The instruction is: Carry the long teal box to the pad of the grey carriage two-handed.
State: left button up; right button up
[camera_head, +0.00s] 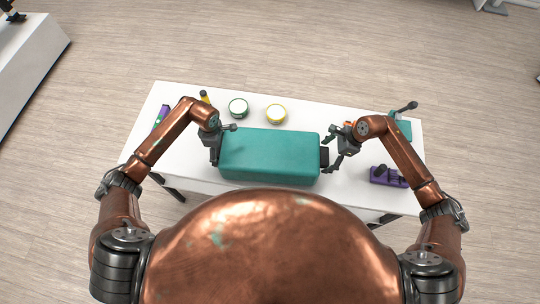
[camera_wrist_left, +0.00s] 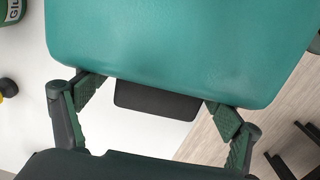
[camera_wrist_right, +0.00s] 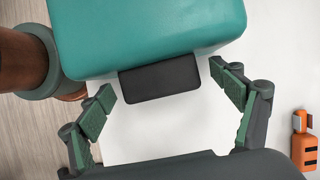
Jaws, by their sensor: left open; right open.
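The long teal box (camera_head: 268,156) lies lengthwise across the white table, with a black grip block at each end. My left gripper (camera_head: 219,143) is open at the box's left end. In the left wrist view its fingers stand either side of the black block (camera_wrist_left: 157,101), not closed on it. My right gripper (camera_head: 334,153) is open at the right end. In the right wrist view its fingers stand apart on either side of the other black block (camera_wrist_right: 159,78). I cannot make out the grey carriage or its pad in any view.
A green can (camera_head: 238,107) and a yellow can (camera_head: 275,113) stand behind the box. A purple block (camera_head: 388,176) with dark parts sits at the right, and a teal piece (camera_head: 400,128) behind it. Another white surface (camera_head: 25,60) stands at the far left, with floor between.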

pick_arm(q)
jog(key=shift+f, duration=0.35)
pick_arm(e)
jog(key=shift+a+f, duration=0.1)
jog(key=shift+f, duration=0.2)
pick_arm(q)
jog(key=shift+c, duration=0.4)
pick_arm(e)
jog(key=shift+c, duration=0.4)
pick_arm(q)
jog(key=c, duration=2.1)
pick_arm(e)
jog(key=c, duration=2.1)
pick_arm(q)
jog(key=shift+w+r, duration=0.1)
jog(key=shift+r, duration=0.15)
jog(key=shift+c, duration=0.2)
pick_arm(e)
jog(key=shift+w+r, duration=0.15)
jog(key=shift+r, duration=0.1)
